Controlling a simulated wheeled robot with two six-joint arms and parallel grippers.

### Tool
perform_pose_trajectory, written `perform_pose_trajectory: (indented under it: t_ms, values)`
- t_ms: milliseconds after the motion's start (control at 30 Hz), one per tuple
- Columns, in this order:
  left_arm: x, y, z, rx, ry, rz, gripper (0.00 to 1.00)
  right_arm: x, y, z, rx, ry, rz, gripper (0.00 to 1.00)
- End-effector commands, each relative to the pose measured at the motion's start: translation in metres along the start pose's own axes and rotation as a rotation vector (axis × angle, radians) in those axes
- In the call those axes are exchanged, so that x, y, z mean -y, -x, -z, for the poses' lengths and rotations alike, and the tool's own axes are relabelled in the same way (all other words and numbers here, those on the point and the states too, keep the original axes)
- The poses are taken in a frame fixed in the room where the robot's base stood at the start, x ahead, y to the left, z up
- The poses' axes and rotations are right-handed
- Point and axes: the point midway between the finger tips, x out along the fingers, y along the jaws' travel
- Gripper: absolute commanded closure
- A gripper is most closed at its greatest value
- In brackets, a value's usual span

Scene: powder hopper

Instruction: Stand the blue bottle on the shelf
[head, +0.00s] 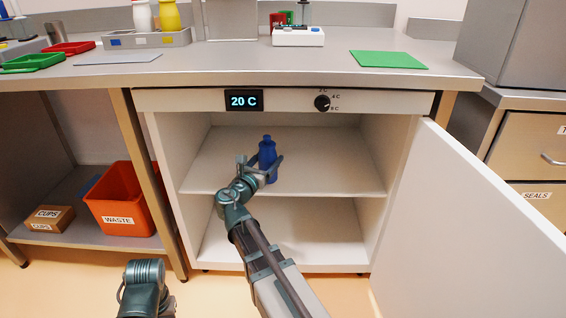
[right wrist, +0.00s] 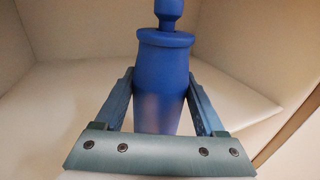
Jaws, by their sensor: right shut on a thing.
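The blue bottle (head: 267,154) is upright inside the open cabinet, at the upper shelf (head: 335,170). It also shows in the right wrist view (right wrist: 163,85), between the two fingers. My right gripper (head: 262,172) is shut on the bottle's body. I cannot tell whether the bottle's base touches the shelf, as the gripper hides it. In the right wrist view the shelf (right wrist: 75,100) spreads behind the bottle. Part of my left arm shows at the bottom left of the head view, but its fingers do not show.
The cabinet door (head: 480,215) stands open to the right. The shelf is bare on both sides of the bottle. A lower shelf (head: 330,235) is empty. An orange waste bin (head: 122,200) and a cups box (head: 50,218) sit to the left. The counter (head: 210,70) is overhead.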

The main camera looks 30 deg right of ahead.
Motion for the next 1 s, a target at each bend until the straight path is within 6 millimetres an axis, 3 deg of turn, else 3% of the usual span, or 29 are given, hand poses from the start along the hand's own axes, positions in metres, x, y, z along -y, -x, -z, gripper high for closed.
perform_pose_trajectory:
  t_ms: [100, 333, 667, 1000]
  values:
    - [0.0, -0.004, 0.0, 0.0, 0.0, 0.0, 1.0, 0.006, -0.03, 0.004, 0.001, 0.001, 0.004, 1.0]
    - [-0.001, -0.007, 0.001, -0.001, 0.0, 0.0, 1.0, 0.015, -0.066, 0.006, 0.001, 0.001, 0.001, 1.0]
    - [-0.001, -0.008, 0.001, -0.001, 0.0, 0.0, 1.0, 0.018, -0.073, 0.008, 0.001, 0.001, 0.0, 1.0]
    - [-0.004, -0.04, 0.003, -0.002, 0.0, 0.0, 1.0, 0.018, -0.073, 0.04, 0.001, 0.001, 0.0, 1.0]
